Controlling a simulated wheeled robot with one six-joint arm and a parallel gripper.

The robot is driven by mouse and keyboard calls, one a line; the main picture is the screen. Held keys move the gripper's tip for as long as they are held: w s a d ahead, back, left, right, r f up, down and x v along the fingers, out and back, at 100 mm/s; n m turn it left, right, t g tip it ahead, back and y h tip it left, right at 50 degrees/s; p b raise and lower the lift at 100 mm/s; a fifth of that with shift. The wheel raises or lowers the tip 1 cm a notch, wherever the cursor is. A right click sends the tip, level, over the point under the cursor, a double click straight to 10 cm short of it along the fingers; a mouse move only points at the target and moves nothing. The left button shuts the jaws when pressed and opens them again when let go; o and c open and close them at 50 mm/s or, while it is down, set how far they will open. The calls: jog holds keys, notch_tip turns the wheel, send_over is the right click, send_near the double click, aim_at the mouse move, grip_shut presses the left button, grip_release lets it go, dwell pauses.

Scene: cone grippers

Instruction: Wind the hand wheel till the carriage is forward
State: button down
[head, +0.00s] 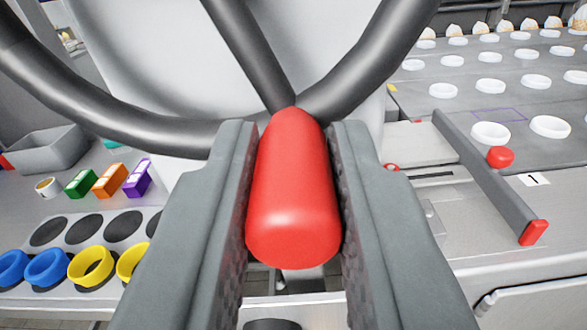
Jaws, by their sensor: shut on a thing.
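My gripper (294,220) is shut on the red handle (293,200), with one grey finger on each side of it. The handle points toward the camera from the rim of the black hand wheel (140,128). The wheel's rim curves off to both sides at the top, and a spoke (245,45) runs up from the handle's place. Most of the wheel is out of frame.
At the left are a grey bin (45,150), green, orange and purple boxes (110,180), and blue and yellow rings (90,266) by dark round recesses. At the right, a grey surface (450,105) holds several white round cups (490,135). A label reading 1 (534,180) lies near the bar.

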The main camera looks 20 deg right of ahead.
jog(key=shift+w+a+f+m, duration=0.1)
jog(key=shift+w+a+m, duration=0.35)
jog(key=shift+m, duration=0.5)
jog(key=shift+w+a+f+m, duration=0.1)
jog(key=shift+w+a+m, duration=0.1)
jog(key=shift+a+m, duration=0.6)
jog(key=shift+d, duration=0.2)
jog(key=c, duration=1.3)
grip_release()
jog(key=shift+a, duration=0.1)
jog(key=v, duration=1.7)
jog(key=shift+s, duration=0.2)
